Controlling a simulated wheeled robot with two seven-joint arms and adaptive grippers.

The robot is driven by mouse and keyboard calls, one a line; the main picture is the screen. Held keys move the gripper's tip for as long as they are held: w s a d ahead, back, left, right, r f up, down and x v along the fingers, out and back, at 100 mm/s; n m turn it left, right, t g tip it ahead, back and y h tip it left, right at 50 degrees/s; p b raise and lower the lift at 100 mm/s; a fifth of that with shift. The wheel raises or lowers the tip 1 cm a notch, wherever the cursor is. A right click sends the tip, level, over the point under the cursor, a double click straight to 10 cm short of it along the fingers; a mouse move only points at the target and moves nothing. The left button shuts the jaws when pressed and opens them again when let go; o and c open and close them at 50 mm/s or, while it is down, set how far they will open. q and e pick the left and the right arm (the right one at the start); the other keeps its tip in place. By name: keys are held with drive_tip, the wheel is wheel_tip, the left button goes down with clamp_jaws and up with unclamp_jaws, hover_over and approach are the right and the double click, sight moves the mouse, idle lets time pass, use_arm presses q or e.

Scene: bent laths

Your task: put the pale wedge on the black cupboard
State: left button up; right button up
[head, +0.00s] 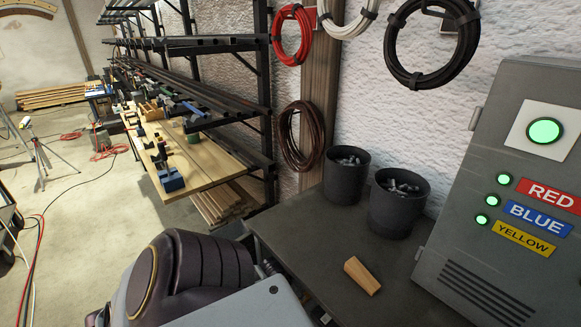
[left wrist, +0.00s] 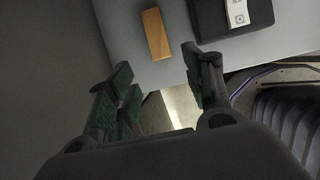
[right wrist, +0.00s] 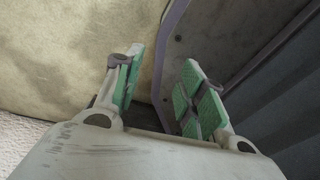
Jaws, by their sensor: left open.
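The pale wedge (head: 362,275), a tan wooden block, lies on a dark grey flat top (head: 325,240) in the head view. This top looks like that of the black cupboard; its front is mostly hidden by my arm. In the left wrist view the wedge (left wrist: 156,33) lies on the grey surface, just beyond the fingertips of my left gripper (left wrist: 157,65). The left gripper is open, its fingers apart, with nothing between them. My right gripper (right wrist: 160,80) is open and empty; it points at a pale floor and a dark panel, away from the wedge.
Two dark bins (head: 347,176) (head: 398,200) with metal pieces stand behind the wedge. A grey control box (head: 500,190) with green lights stands at right. A black item (left wrist: 230,15) with a white label lies beside the wedge. Bare top shows left of the wedge.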

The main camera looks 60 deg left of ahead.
use_arm(q)
drive_tip(key=shift+v, duration=1.45)
use_arm(e)
drive_tip(key=shift+a+r, duration=0.15)
drive_tip(key=shift+a, duration=0.3)
drive_tip(key=shift+w+d, duration=0.1)
